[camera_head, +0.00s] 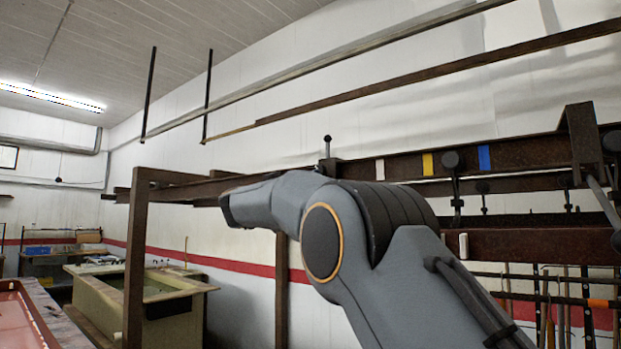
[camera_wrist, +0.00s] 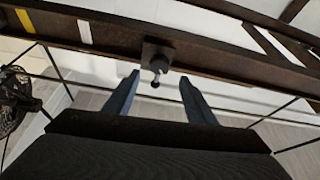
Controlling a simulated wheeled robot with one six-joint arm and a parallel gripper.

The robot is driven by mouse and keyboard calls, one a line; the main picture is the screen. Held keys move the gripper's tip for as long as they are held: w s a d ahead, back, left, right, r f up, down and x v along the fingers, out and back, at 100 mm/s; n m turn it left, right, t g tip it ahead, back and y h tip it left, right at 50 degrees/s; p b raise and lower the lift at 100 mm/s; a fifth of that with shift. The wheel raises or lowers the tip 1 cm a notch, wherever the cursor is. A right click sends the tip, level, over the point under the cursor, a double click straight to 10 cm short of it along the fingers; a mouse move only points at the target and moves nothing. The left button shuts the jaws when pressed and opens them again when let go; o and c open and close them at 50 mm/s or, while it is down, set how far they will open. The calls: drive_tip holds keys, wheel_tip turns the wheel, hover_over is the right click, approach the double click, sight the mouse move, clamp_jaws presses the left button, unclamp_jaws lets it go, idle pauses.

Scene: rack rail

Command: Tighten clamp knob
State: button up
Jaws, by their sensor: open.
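The clamp (camera_head: 328,165) sits on the rusty brown rail (camera_head: 510,153), with its round dark knob (camera_head: 327,138) standing upright on a short stem above it. In the wrist view the clamp block (camera_wrist: 158,52) is on the rail, and the knob (camera_wrist: 155,84) on its stem points down in the picture. My gripper (camera_wrist: 160,77) is open and empty, with one blue-grey finger on each side of the knob in the picture. The fingers do not appear to touch it; I cannot tell the depth gap. In the head view my gripper is hidden behind my arm.
White, yellow (camera_head: 428,164) and blue (camera_head: 484,158) bands mark the rail. Another dark clamp (camera_head: 452,165) hangs between yellow and blue. A brown post (camera_head: 134,260) stands left. Long bars (camera_head: 400,84) run overhead. Tools hang below right.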

drive_tip(key=w+d+r+n+t+y+p, duration=0.1)
drive_tip(key=w+d+r+n+y+p, duration=0.1)
drive_tip(key=w+d+n+p, duration=0.1)
drive_tip(key=shift+w+d+r+n+p, duration=0.35)
drive_tip(key=shift+w+d+n, duration=0.2)
drive_tip(key=shift+w+n, duration=0.6)
drive_tip(key=shift+w+m, duration=0.25)
drive_tip(key=shift+c, duration=0.4)
drive_tip(key=c, duration=1)
drive_tip(key=shift+o, duration=0.2)
